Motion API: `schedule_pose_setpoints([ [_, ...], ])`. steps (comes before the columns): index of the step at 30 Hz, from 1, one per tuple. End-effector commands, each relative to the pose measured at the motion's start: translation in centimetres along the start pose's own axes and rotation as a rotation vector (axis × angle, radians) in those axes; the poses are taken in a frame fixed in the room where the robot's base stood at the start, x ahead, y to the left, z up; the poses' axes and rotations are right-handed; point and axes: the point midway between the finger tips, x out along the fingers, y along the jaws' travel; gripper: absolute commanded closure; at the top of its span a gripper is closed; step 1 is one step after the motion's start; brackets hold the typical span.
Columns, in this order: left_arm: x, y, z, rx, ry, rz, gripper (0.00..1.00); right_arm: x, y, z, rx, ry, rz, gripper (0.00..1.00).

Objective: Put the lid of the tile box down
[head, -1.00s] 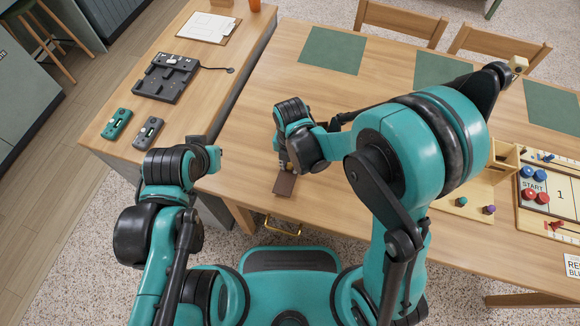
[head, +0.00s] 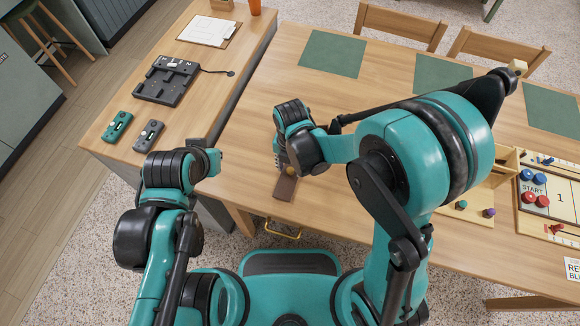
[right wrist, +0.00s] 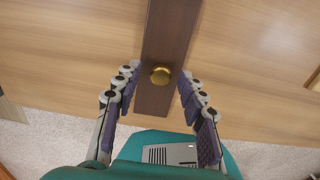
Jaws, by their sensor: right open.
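The lid of the tile box is a dark brown strip with a round brass knob. In the head view the lid (head: 284,188) lies near the front edge of the wooden table, partly under my right gripper (head: 283,164). The lid (right wrist: 166,32) also shows in the right wrist view, running away from me. My right gripper (right wrist: 157,88) is open there, with a finger on each side of the knob (right wrist: 160,75) and clear gaps to it. I cannot tell whether a box is under the lid. My left arm is folded at the left, and its fingers do not show.
A game board with red and blue pieces (head: 535,188) and a wooden tray with pegs (head: 455,205) are at the right. Green mats (head: 332,53) lie along the far side. A side counter (head: 215,75) holds devices and a clipboard. The table left of the lid is bare.

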Motion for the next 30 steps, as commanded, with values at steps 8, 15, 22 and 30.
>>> schedule_pose_setpoints([
  [8, -2.5, 0.0, -1.8, 0.0, 0.0, 0.0, 1.0, -6.7, 0.0, 0.0, 0.0, 0.0, 0.0, 0.59],
  [15, -3.5, 0.0, -2.5, 0.0, 0.0, 0.0, 1.0, -10.2, 0.0, 0.0, 0.0, 0.0, 0.0, 0.59],
  [22, -3.5, 0.0, -2.5, 0.0, 0.0, 0.0, 1.0, -10.8, -0.1, 0.0, 0.003, 0.0, 0.0, 0.59],
  [30, -3.5, 0.0, -2.5, 0.0, 0.0, 0.0, 1.0, -14.3, -3.9, 1.0, 0.524, -0.072, 0.093, 0.59],
])
